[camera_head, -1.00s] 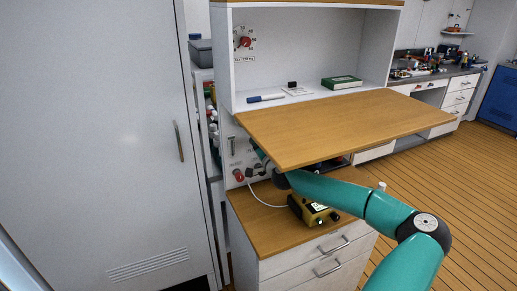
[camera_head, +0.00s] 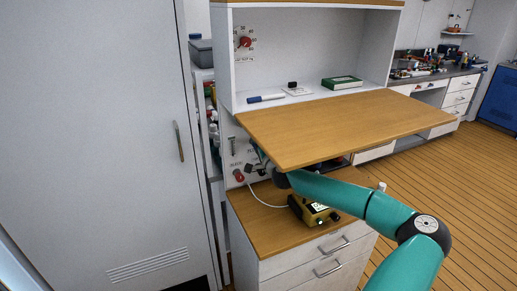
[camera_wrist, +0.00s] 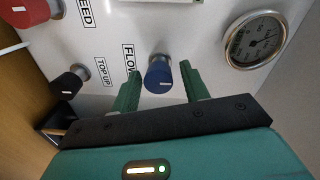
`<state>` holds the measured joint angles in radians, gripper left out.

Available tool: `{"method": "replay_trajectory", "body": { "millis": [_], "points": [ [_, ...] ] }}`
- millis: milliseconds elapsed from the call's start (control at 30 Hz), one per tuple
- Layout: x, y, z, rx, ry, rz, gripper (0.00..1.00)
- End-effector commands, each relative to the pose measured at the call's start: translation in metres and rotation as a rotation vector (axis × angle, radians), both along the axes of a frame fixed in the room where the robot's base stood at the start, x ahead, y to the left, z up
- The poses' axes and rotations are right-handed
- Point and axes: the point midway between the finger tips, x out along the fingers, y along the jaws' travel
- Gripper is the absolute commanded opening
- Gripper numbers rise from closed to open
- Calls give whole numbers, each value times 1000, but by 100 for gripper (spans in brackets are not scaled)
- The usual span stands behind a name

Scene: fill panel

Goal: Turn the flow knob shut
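The flow knob (camera_wrist: 158,75) is blue with a white mark and sits on the white panel (camera_wrist: 190,30) beside the FLOW label (camera_wrist: 129,57) in the wrist view. My gripper (camera_wrist: 158,82) is open, with one green finger on each side of the knob. Gaps show between the fingers and the knob, so I see no grip on it. In the head view my teal arm reaches under the wooden shelf, which hides the flow knob and most of my gripper.
A black TOP UP knob (camera_wrist: 70,82), a red FEED knob (camera_wrist: 28,10) and a round gauge (camera_wrist: 254,40) surround the flow knob. The wooden shelf (camera_head: 345,120) hangs over my arm. A yellow device (camera_head: 312,211) with a pale cable stands on the counter (camera_head: 262,228) below.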

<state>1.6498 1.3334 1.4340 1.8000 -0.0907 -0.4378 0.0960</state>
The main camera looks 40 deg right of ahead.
Motion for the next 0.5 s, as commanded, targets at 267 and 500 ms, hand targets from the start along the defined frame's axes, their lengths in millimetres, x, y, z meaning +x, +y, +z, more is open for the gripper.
{"method": "replay_trajectory", "body": {
  "millis": [267, 500],
  "points": [
    [-1, -1, -1, -1, 2, -1, 51],
    [-20, 4, -1, -1, 3, -3, 51]
  ]
}}
